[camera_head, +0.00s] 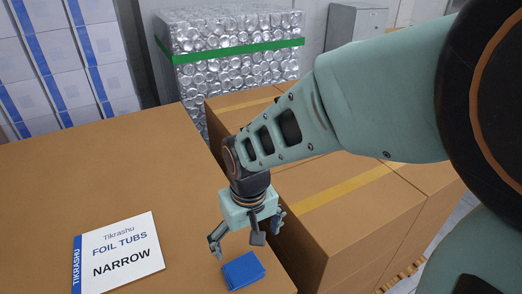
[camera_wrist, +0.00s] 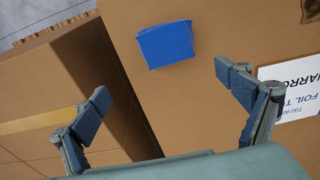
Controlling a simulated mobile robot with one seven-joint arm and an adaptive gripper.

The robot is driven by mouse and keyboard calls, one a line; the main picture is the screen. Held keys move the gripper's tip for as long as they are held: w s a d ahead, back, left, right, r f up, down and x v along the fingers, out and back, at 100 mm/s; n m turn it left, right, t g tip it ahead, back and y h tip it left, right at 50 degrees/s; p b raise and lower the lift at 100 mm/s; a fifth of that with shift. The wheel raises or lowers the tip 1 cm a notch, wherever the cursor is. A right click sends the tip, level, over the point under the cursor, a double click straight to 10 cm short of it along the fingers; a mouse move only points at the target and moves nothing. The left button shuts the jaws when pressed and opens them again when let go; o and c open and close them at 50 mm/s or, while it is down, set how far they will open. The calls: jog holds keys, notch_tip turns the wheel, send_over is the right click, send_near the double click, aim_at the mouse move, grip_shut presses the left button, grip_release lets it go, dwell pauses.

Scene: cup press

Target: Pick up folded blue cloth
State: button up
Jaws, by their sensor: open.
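The folded blue cloth (camera_head: 243,271) lies flat on top of a brown cardboard box, close to its right edge, in the head view. It also shows in the wrist view (camera_wrist: 166,44), at the upper middle. My gripper (camera_head: 246,243) is open and empty, just above and behind the cloth in the head view. In the wrist view the two fingers of my gripper (camera_wrist: 163,82) are spread wide, with the cloth beyond the fingertips and between their lines. No finger appears to touch the cloth. All of the cloth's top shows in the wrist view.
A white label (camera_head: 118,252) reading "Foil Tubs Narrow" is on the box top (camera_head: 60,190), left of the cloth. Other cardboard boxes (camera_head: 350,225) stand at the right, across a gap. The box top at left is clear.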

jog(key=b, duration=0.5)
send_over(242, 268)
jog(key=f, duration=0.5)
jog(key=shift+w+d+f, duration=0.15)
jog(key=shift+d+f, duration=0.25)
jog(key=f+b, duration=0.1)
jog(key=f, duration=0.2)
jog(key=f+b, duration=0.1)
jog(key=shift+s+a+f+b, duration=0.15)
jog(key=shift+s+a+b, duration=0.1)
jog(key=shift+s+b, duration=0.1)
jog(key=shift+w+f+b, duration=0.1)
jog(key=shift+f+b, duration=0.25)
jog(key=shift+f, duration=0.15)
jog(key=shift+r, duration=0.1)
jog(key=shift+c, duration=0.7)
jog(key=c, duration=1.1)
jog(key=shift+r, duration=0.1)
